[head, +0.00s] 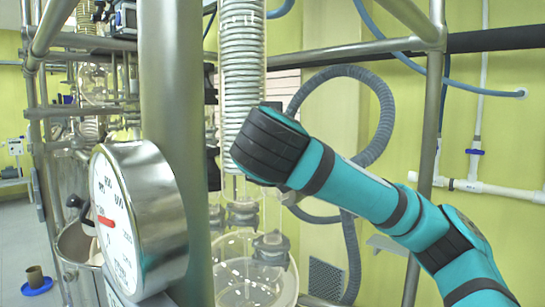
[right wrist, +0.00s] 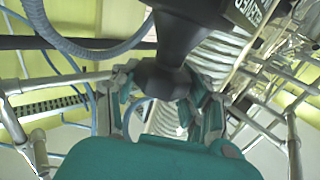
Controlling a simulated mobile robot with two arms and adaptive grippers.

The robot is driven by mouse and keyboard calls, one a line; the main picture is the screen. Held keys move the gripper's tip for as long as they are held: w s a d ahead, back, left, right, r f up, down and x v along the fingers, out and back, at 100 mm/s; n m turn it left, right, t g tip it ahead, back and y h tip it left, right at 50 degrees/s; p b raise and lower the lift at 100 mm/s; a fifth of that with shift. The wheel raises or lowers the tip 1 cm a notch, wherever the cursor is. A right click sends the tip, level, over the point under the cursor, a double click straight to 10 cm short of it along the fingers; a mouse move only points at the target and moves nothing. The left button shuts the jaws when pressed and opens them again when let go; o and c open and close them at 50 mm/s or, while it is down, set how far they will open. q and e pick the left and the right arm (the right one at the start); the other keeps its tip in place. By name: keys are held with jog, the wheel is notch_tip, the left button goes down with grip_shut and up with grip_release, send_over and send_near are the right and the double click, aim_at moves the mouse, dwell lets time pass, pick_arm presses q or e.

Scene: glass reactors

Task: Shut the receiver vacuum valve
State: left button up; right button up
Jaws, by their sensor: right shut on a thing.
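The receiver vacuum valve shows in the right wrist view as a dark grey body with a rounded handle (right wrist: 163,80). How far the handle is turned is not clear. My left gripper is not in view.
A round pressure gauge (head: 155,221) and a thick steel post stand close at the left. A coiled glass condenser (head: 242,60) rises behind my arm. A grey corrugated hose (head: 383,115), steel frame tubes and a blue hose (right wrist: 85,45) surround the work area.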

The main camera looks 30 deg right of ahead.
jog(key=m+g+h+b, duration=0.2)
jog(key=b, duration=0.4)
jog(key=f+m+g+h+b, duration=0.1)
jog(key=m+g+h+b, duration=0.1)
jog(key=b, duration=0.3)
jog(key=shift+a+f+h+b, duration=0.15)
jog(key=shift+f+h+b, duration=0.05)
jog(key=shift+h+b, duration=0.25)
jog(key=shift+r+m+g+h, duration=0.45)
jog(key=shift+m+g+h, duration=0.25)
jog(key=shift+g, duration=0.3)
jog(key=shift+m+g+h+b, duration=0.65)
jog(key=shift+m+g, duration=0.25)
jog(key=shift+g, duration=0.2)
jog(key=m+g+h, duration=0.1)
jog(key=g, duration=0.1)
jog(key=shift+r+m+g, duration=0.1)
jog(key=shift+m+g, duration=0.2)
jog(key=shift+m, duration=0.1)
jog(key=shift+m+g+p, duration=0.35)
jog(key=shift+m+g, duration=0.35)
jog(key=shift+g, duration=0.5)
jog(key=shift+r+m+g+h+p, duration=0.1)
jog(key=shift+m+g+h+p, duration=0.2)
jog(key=shift+m+g+p, duration=1)
jog(key=shift+g+p, duration=0.15)
jog(key=shift+g, duration=0.65)
jog(key=shift+m+g+p, duration=0.4)
jog(key=shift+g+p, duration=0.05)
jog(key=shift+g, duration=0.05)
